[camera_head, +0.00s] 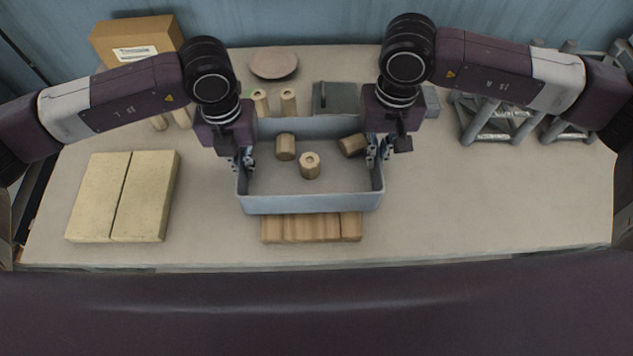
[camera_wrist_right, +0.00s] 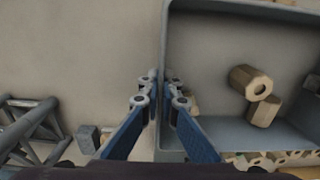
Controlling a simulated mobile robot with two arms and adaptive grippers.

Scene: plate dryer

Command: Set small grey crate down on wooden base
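The small grey crate (camera_head: 310,204) is at the centre of the table and holds three short wooden pieces (camera_head: 310,165). Its floor also shows in the right wrist view (camera_wrist_right: 207,55). My left gripper (camera_head: 243,162) is shut on the crate's left wall. My right gripper (camera_head: 378,153) is shut on its right wall; in the right wrist view its fingers (camera_wrist_right: 160,98) straddle the wall. The wooden base (camera_head: 312,228) shows just in front of the crate's near wall; the rest of it is hidden beneath the crate. I cannot tell whether crate and base touch.
Two pale slabs (camera_head: 122,197) lie at the left. A cardboard box (camera_head: 136,40), a round pinkish plate (camera_head: 273,63), upright wooden pieces (camera_head: 288,101) and a dark grey box (camera_head: 337,97) are behind. Grey trusses (camera_head: 493,120) stand at the right. The front right table is clear.

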